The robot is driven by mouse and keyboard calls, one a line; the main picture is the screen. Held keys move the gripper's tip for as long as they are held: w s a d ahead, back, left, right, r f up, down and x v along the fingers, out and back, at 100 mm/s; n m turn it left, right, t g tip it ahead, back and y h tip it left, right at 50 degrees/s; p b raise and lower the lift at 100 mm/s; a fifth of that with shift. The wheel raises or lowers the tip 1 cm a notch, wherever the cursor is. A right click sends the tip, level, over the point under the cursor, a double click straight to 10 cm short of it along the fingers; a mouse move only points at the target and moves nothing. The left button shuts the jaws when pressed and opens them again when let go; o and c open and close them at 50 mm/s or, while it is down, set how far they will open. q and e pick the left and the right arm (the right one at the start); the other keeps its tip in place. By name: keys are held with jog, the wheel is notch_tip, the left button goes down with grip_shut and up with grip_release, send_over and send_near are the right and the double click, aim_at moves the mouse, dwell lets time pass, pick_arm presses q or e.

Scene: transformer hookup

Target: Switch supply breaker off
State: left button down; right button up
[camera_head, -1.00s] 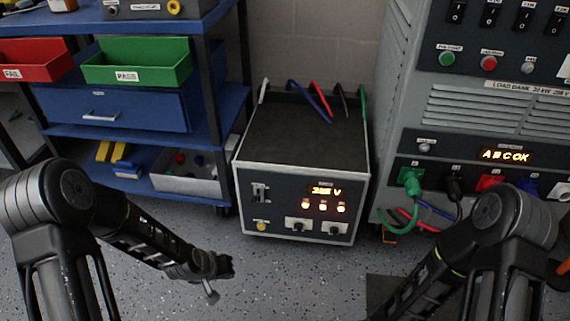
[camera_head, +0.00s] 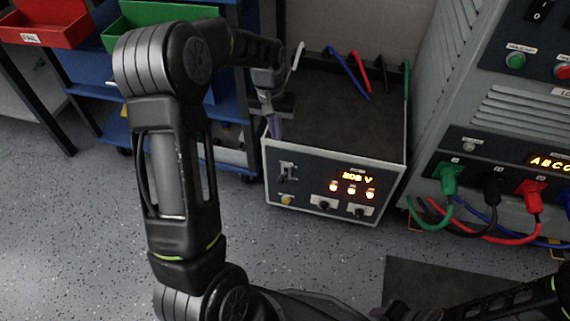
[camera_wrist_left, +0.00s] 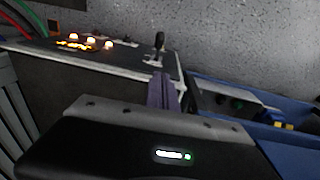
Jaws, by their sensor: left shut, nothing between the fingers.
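The supply box (camera_head: 335,118) stands on the floor with its dark front panel facing me. Its breaker switch (camera_head: 287,171) is at the panel's upper left; in the left wrist view its dark lever (camera_wrist_left: 160,42) sticks out from the panel. The voltage display (camera_head: 357,176) and the orange lamps below it are lit. My left gripper (camera_head: 274,130) is shut and empty, at the box's front left top edge, above the breaker and apart from the lever. Its fingers (camera_wrist_left: 162,90) show in the left wrist view. My right gripper (camera_head: 405,312) is low at the bottom edge, its fingers unclear.
The grey load bank (camera_head: 478,120) stands right of the box, with green, black, red and blue cables plugged in. Open floor lies in front.

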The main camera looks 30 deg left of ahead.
pick_arm(q)
jog(key=shift+f, duration=0.15)
jog(key=b, duration=0.4)
send_over(283, 176)
jog(key=w+a, duration=0.2)
notch_tip(283, 176, down, 10)
jog(key=f, duration=0.1)
jog(key=shift+s+d+f+b, duration=0.3)
jog(key=shift+s+f+b, duration=0.3)
jog(key=shift+s+f, duration=0.1)
jog(key=shift+s+d+f, duration=0.2)
jog(key=shift+s+f, duration=0.05)
jog(key=shift+f, duration=0.05)
